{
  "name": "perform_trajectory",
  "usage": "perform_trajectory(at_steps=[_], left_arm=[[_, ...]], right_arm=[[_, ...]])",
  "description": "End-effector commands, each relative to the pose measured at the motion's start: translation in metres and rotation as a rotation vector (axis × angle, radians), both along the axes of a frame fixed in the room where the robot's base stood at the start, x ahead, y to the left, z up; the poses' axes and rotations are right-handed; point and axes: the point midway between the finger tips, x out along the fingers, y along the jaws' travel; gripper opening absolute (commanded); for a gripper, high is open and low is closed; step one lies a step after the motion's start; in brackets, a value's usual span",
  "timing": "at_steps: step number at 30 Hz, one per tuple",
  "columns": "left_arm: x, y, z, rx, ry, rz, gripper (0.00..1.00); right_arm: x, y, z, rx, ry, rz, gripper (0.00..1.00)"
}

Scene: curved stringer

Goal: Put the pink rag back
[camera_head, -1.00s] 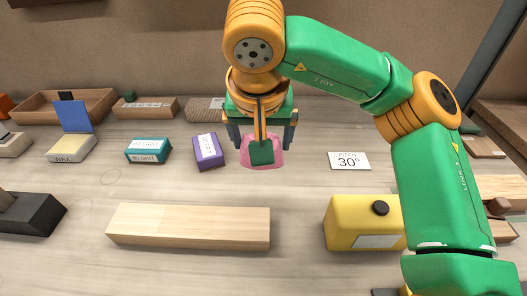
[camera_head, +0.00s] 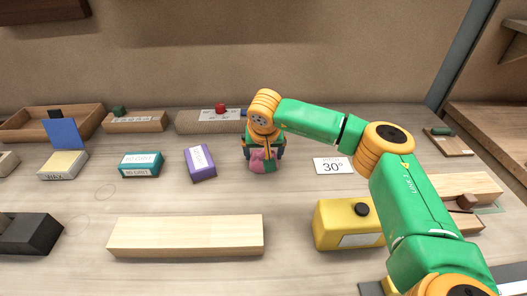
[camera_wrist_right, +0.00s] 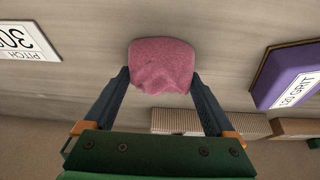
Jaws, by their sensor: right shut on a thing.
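The pink rag (camera_head: 263,164) is at my right gripper (camera_head: 264,158), between the purple block and the pitch card in the head view. In the right wrist view the rag (camera_wrist_right: 161,64) is a rumpled pink lump at the fingertips, one dark finger on each side. The gripper is shut on it. The hand points down and hides part of the rag in the head view. I cannot tell whether the rag touches the table. My left gripper is not in view.
The purple grit block (camera_head: 200,163) stands left of the rag, the 30° card (camera_head: 334,166) right. A teal block (camera_head: 141,165) and wax block (camera_head: 63,165) lie farther left. A long wooden bar (camera_head: 186,236) and yellow tool (camera_head: 345,224) are in front. A wooden tray (camera_head: 20,124) stands back left.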

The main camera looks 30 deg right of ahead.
Motion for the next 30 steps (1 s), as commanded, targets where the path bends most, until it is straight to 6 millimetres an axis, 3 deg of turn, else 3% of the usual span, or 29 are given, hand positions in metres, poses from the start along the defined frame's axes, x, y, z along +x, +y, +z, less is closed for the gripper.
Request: perform_trajectory(at_steps=[5, 6, 7, 16, 25, 30], left_arm=[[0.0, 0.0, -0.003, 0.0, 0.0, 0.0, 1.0], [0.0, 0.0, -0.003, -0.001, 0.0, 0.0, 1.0], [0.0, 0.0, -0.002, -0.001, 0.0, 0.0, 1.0], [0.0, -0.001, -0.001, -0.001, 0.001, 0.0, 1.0], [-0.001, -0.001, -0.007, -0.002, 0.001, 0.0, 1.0], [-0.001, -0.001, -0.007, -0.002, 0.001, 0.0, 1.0]], right_arm=[[0.0, 0.0, -0.004, 0.0, 0.0, 0.0, 0.45], [0.0, 0.0, -0.003, 0.0, 0.0, 0.0, 0.95], [0.0, 0.0, -0.003, 0.0, 0.0, 0.0, 1.0], [-0.002, 0.001, 0.006, 0.001, -0.001, -0.001, 1.0], [-0.03, 0.016, 0.08, 0.0, -0.006, 0.001, 1.0], [-0.041, 0.021, 0.106, 0.001, -0.001, -0.001, 1.0]])
